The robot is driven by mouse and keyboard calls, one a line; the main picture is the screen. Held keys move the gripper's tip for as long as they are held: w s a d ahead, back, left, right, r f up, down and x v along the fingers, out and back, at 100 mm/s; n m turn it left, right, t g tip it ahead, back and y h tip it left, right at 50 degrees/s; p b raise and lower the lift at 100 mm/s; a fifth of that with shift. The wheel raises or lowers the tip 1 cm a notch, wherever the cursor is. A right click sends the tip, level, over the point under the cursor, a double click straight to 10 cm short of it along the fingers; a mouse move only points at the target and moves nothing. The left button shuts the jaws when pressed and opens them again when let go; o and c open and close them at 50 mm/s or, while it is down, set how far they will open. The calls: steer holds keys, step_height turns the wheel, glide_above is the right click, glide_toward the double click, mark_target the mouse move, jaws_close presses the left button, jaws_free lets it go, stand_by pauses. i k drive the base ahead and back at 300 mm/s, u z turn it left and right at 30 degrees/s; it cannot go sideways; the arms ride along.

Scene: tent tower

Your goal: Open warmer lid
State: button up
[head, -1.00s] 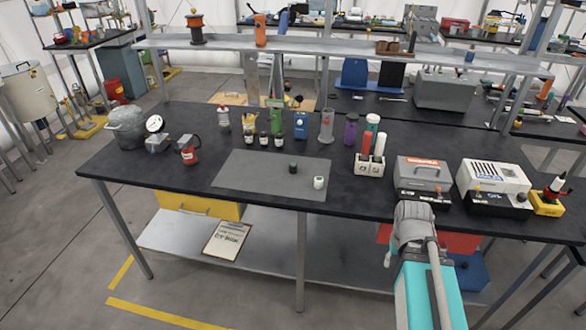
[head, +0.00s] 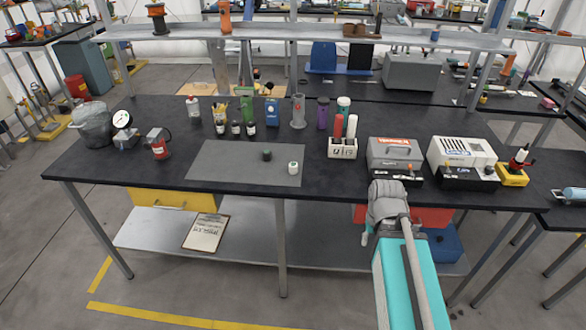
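The warmer looks to be the grey box (head: 395,153) with a red label and a handle on top, on a black base at the right of the black bench in the head view. Its lid looks shut. My grey arm joint shows just in front of the warmer, at the bench's front edge, and covers part of the view below it. My gripper itself cannot be made out; it seems hidden behind my arm. Nothing of mine is seen touching the lid.
A white vented unit (head: 462,153) stands right of the warmer, with a yellow-based tool (head: 513,175) beyond it. A grey mat (head: 230,166) holds two small vials. A shelf (head: 300,36) spans the back.

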mark_target(382, 148)
steer(key=k, duration=1.35)
steer(key=z, duration=0.55)
steer(key=i, duration=1.65)
steer(key=u, duration=0.55)
